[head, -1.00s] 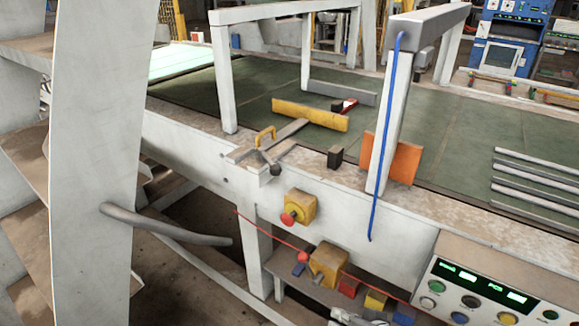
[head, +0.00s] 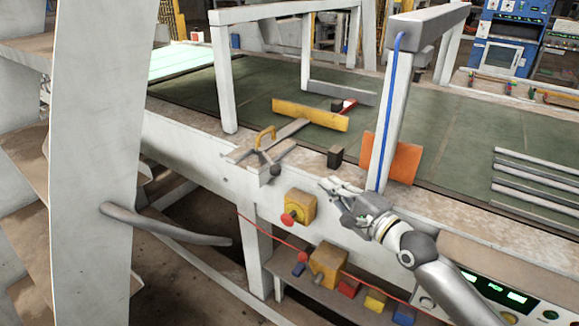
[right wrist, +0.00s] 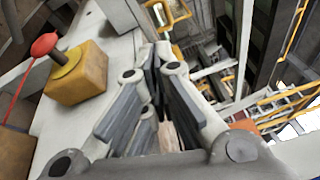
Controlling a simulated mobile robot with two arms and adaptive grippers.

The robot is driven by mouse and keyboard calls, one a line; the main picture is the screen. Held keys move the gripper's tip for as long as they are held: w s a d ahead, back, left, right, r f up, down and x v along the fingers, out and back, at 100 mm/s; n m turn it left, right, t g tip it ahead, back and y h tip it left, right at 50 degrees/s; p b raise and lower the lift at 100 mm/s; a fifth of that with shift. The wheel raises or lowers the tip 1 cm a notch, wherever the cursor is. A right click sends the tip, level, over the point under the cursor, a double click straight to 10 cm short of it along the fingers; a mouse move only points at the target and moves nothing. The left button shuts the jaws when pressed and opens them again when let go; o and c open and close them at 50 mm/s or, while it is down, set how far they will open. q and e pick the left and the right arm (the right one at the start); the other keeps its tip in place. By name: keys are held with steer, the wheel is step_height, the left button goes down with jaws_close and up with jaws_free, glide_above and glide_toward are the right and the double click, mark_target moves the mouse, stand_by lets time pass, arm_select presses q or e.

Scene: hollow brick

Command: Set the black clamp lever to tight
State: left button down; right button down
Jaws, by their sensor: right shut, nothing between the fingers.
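The clamp lever is a short bar with a round black knob (head: 275,170) at its end, on a metal clamp fixture at the front edge of the bench. The knob hangs at the edge, below a yellow handle (head: 265,136). My right gripper (head: 328,187) is to the right of the knob and apart from it, in front of the bench. Its fingers are together and hold nothing; they also show in the right wrist view (right wrist: 156,62). I cannot make out the lever in the right wrist view. My left gripper is out of view.
A yellow box with a red button (head: 301,206) sticks out from the bench front below the knob. A small dark block (head: 335,157) and an orange plate (head: 402,160) stand near the edge. A blue hose (head: 384,130) runs down a white post.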

mark_target(269, 162)
steer(key=p+x, duration=0.1)
steer(key=x, duration=0.8)
steer(key=shift+w+a, duration=0.25)
steer(key=shift+w, duration=0.1)
steer(key=a+p, duration=0.1)
steer(key=s+a+p, duration=0.1)
steer(key=a+p, duration=0.1)
steer(key=shift+s+a+r, duration=0.15)
steer(key=shift+a+r, duration=0.2)
steer(key=shift+a, duration=0.05)
